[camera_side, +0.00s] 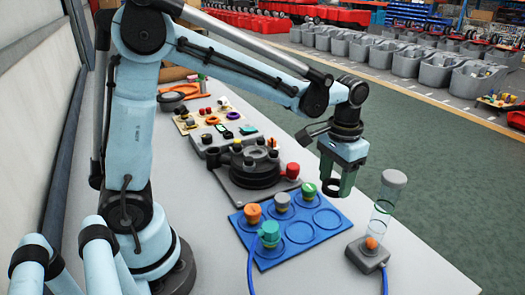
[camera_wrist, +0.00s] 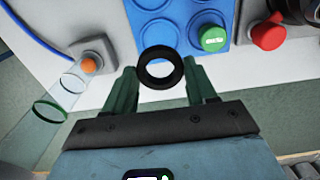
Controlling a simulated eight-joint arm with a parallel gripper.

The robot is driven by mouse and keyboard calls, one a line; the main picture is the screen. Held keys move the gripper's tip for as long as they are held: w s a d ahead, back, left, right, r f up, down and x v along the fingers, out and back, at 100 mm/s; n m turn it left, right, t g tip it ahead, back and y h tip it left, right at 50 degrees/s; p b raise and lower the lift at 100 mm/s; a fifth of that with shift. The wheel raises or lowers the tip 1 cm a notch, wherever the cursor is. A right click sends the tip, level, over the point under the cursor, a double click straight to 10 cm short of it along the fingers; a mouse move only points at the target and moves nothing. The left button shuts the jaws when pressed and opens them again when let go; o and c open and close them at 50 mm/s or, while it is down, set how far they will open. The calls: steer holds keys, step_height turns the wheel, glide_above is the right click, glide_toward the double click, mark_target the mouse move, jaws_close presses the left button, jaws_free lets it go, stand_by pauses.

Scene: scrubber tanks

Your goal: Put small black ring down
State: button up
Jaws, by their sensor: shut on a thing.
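The small black ring (camera_wrist: 161,68) is held between the two green fingertips of my gripper (camera_wrist: 160,80) in the wrist view. Its hole faces the camera, and pale table shows through it. In the side view, my gripper (camera_side: 337,187) points down with the black ring (camera_side: 330,188) at its fingertips. It hangs in the air beyond the far right edge of the blue tray, near the table's edge. I cannot tell the exact height of the ring above the table.
The blue tray (camera_side: 272,258) holds orange, grey, green and teal-capped pieces; some round spots are empty. A black round fixture (camera_side: 250,170) and red knob (camera_side: 293,170) lie behind.

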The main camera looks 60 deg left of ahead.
mark_target(327, 219)
steer(key=shift+f, duration=4.35)
steer(key=shift+f, duration=0.2)
steer(key=o, duration=1.2)
steer(key=shift+c, duration=0.2)
steer(key=shift+r, duration=0.15)
step_height(327, 219, up, 11)
steer(key=s+a+r+t, duration=0.1)
steer(key=s+a+t, duration=0.3)
steer(key=s+t, duration=0.3)
steer(key=shift+s+r, duration=0.2)
steer(key=shift+s, duration=1.6)
